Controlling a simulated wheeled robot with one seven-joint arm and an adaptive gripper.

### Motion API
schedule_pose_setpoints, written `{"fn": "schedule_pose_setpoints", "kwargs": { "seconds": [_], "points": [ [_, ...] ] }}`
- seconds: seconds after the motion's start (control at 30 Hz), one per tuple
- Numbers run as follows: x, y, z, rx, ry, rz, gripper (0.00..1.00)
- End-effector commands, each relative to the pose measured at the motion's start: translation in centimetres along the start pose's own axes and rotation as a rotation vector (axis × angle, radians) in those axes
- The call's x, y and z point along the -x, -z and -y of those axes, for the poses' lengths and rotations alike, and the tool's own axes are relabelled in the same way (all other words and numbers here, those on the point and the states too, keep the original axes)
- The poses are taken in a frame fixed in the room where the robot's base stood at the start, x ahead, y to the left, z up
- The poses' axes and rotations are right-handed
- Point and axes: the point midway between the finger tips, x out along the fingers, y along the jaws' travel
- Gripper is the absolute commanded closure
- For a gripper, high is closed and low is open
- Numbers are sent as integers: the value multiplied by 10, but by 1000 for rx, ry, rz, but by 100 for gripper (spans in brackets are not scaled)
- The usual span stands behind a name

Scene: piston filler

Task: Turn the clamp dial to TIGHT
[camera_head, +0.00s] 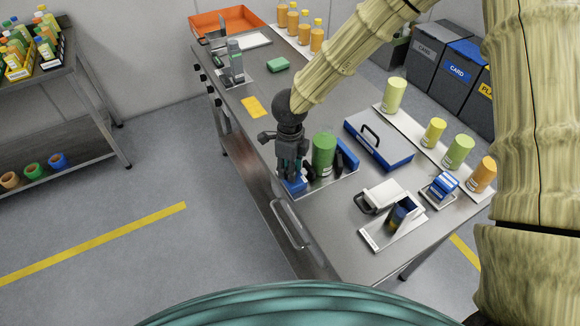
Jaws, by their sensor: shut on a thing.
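The clamp stands on a pale plate near the table's left edge, with a green cylinder (324,153) upright between its parts. A blue and black clamp part (348,157) is at the cylinder's right. A blue part (296,186) shows low at its left, right below my gripper. My gripper (291,172) points down from the arm and is shut at this blue part, where the clamp dial appears to be. The fingers hide most of the dial, and its markings and setting cannot be read.
A blue case (380,140) lies right of the clamp. Several green, yellow and orange canisters line the right edge. A yellow pad (253,106) and green sponge (278,64) lie behind.

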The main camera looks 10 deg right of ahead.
Motion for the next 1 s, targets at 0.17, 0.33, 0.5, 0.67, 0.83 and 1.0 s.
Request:
{"fn": "schedule_pose_setpoints", "kwargs": {
  "seconds": [0.17,0.33,0.5,0.67,0.83,1.0],
  "points": [
    [1,0,2,-89,1,1,91],
    [1,0,2,-174,1,2,91],
    [1,0,2,-262,1,2,91],
    [1,0,2,-347,1,1,91],
    [1,0,2,-438,1,2,91],
    [1,0,3,-530,1,2,91]
  ]
}}
